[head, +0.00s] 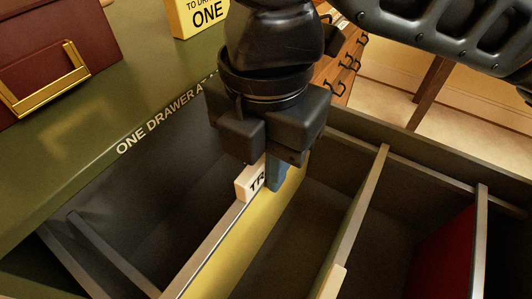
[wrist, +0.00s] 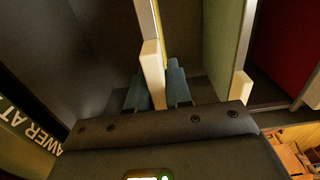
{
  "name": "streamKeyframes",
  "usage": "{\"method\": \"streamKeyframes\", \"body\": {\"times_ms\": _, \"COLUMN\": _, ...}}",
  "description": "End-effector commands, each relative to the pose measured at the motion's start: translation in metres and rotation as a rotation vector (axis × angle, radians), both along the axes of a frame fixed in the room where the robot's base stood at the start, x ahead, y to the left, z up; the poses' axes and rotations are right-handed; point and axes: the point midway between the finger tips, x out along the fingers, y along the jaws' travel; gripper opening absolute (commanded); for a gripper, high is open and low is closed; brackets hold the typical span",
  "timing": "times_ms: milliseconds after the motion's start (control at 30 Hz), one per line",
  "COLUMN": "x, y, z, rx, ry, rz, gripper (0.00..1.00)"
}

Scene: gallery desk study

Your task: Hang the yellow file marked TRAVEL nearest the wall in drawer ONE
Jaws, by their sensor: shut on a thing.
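The yellow file (head: 240,235) hangs down from my gripper (head: 272,182) inside the open drawer (head: 90,240), in the head view.
Right of the yellow file are a file with a cream tab (head: 333,283) and a red file (head: 445,262). The space left of the yellow file looks empty. A yellow sign reading "ONE" (head: 203,18) and a brown case with a brass frame (head: 55,60) stand on the green desktop (head: 110,110).

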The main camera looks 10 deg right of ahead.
Motion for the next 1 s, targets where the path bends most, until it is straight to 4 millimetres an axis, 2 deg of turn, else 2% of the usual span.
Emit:
{"method": "streamKeyframes", "body": {"times_ms": 600, "x": 0.000, "y": 0.000, "z": -0.045, "rx": 0.000, "ry": 0.000, "rz": -0.001, "gripper": 0.00}}
{"method": "streamKeyframes", "body": {"times_ms": 1000, "x": 0.000, "y": 0.000, "z": -0.053, "rx": 0.000, "ry": 0.000, "rz": -0.001, "gripper": 0.00}}
